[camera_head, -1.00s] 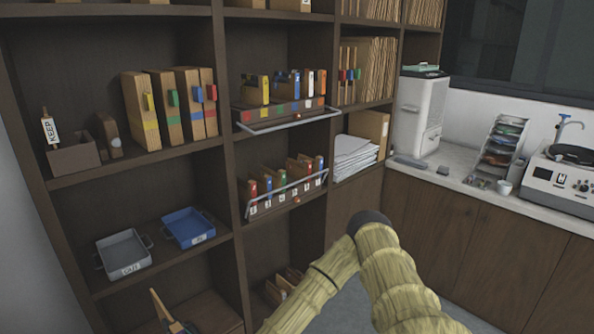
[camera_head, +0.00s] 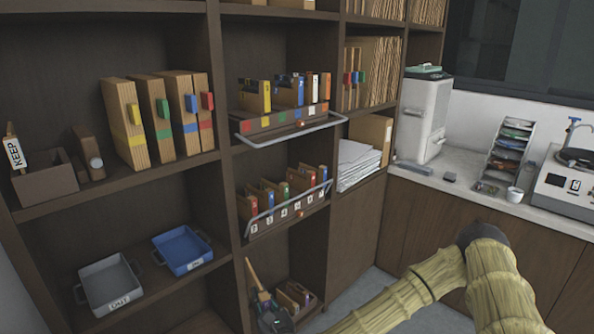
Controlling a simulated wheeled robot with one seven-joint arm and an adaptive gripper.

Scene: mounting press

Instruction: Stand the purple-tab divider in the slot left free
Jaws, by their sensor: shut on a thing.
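My gripper (camera_head: 273,316) is low in the picture, in front of the bottom middle shelf. It is shut on a thin brown upright piece (camera_head: 251,275), which looks like a divider and leans slightly. I cannot see a purple tab on it. A lower rack (camera_head: 270,229) with numbered labels holds several brown dividers with red, blue and green tabs. An upper rack (camera_head: 262,126) with coloured squares holds dividers with yellow, blue, white and orange tabs. Both racks are above my gripper and apart from it. I cannot tell which slot is free.
A rail (camera_head: 290,131) sticks out before the upper rack, and another crosses the lower rack. A small box with brown pieces (camera_head: 293,297) is beside my gripper on the bottom shelf. A grey tray (camera_head: 110,284) and blue tray (camera_head: 181,250) stand left. Tall binders (camera_head: 127,125) stand above.

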